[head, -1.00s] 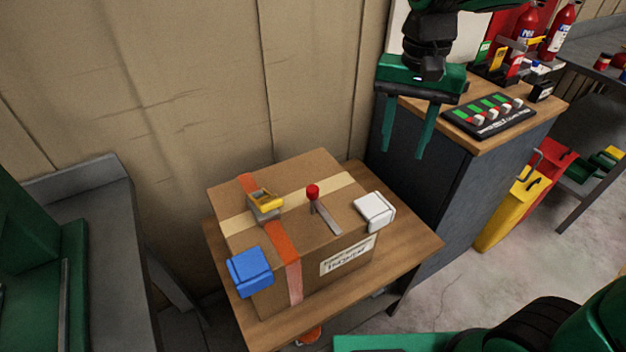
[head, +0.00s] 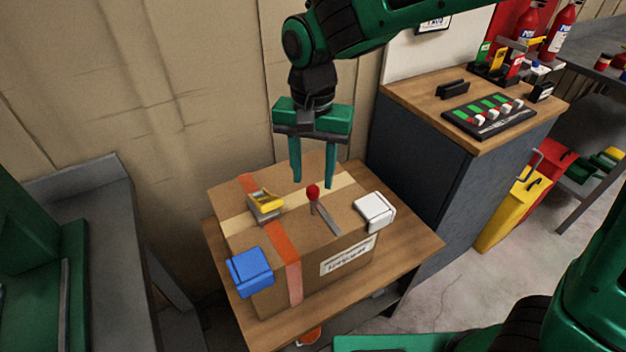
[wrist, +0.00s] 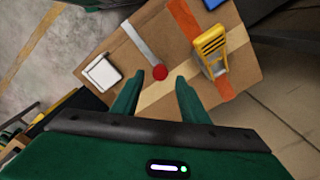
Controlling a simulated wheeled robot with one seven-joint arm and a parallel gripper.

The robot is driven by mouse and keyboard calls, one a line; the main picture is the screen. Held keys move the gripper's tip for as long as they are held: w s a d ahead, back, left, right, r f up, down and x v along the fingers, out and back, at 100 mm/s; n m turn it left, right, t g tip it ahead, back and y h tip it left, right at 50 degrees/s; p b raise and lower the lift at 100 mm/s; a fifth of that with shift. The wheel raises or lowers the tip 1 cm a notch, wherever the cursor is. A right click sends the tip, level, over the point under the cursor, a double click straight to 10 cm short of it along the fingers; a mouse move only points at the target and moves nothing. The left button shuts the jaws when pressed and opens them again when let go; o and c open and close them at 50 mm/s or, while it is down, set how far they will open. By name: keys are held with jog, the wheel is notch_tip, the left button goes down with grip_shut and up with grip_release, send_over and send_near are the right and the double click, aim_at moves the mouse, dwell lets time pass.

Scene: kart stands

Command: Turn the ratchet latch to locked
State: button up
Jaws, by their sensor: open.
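A cardboard box (head: 300,241) bears a flat grey lever (head: 329,219) with a red knob (head: 313,192) at its far end. A yellow and grey ratchet buckle (head: 266,206) sits on the orange strap (head: 283,247), left of the lever. My gripper (head: 313,183) is open and empty, pointing down above the far part of the box. In the wrist view the red knob (wrist: 160,73) appears between and just beyond my fingertips (wrist: 157,77). I cannot tell the exact height gap. The buckle (wrist: 210,50) is right of the fingers there.
A white block (head: 374,211) sits at the box's right edge and a blue block (head: 249,271) at its front left corner. The box stands on a small wooden table (head: 410,243). A dark cabinet (head: 430,160) stands to the right, a wall behind.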

aim_at(313, 188)
jog(key=shift+f, duration=1.5)
grip_shut()
jog(key=shift+a, duration=0.1)
